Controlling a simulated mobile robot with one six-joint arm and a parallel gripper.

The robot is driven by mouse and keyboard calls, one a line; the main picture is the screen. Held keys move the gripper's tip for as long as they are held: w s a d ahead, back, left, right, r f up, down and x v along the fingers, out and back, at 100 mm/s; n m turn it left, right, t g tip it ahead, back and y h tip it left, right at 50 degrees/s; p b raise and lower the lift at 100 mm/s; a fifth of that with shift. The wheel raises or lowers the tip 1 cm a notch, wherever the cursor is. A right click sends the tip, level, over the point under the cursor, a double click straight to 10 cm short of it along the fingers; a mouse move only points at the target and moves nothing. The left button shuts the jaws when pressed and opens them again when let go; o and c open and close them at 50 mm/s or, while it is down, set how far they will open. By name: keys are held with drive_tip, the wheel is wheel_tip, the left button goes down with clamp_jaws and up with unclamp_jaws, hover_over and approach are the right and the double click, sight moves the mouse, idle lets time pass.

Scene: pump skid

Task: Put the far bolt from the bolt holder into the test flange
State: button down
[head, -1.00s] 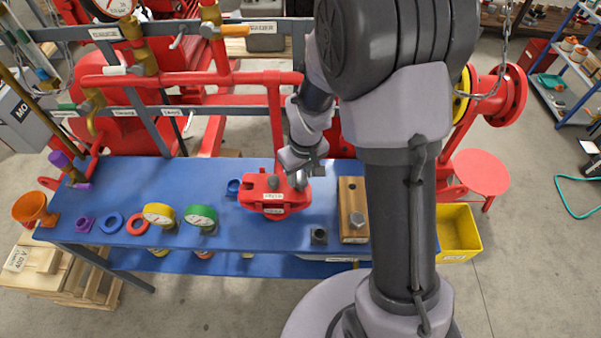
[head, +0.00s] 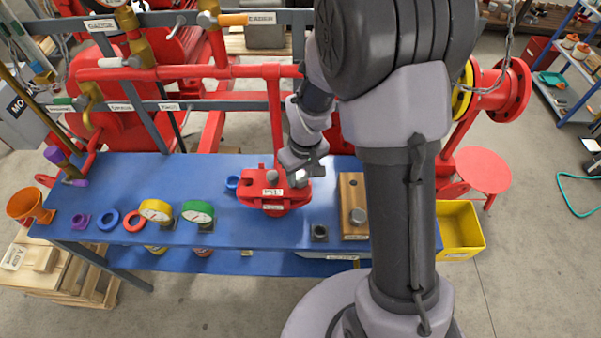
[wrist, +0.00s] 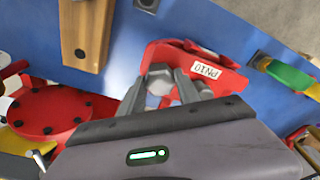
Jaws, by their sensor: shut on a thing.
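The red test flange (head: 258,198) stands on the blue bench. Its white label also shows on the flange in the wrist view (wrist: 228,80). My gripper (head: 300,178) is at the right part of the flange. In the wrist view my gripper (wrist: 163,92) has its two fingers on either side of the grey hex head of a bolt (wrist: 159,77), shut on it. The bolt is over or in the flange; its shank is hidden, so its depth is unclear. The wooden bolt holder (head: 348,190) is right of the flange, with another bolt (head: 357,216) at its near end.
Yellow (head: 155,210) and green (head: 198,211) gauges and coloured rings are at left. Red pipework (head: 180,75) rises behind the bench. A yellow bin (head: 459,228) stands right of it.

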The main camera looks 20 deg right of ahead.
drive_tip(key=c, duration=0.8)
unclamp_jaws()
drive_tip(key=shift+o, duration=0.2)
drive_tip(key=shift+r, duration=0.1)
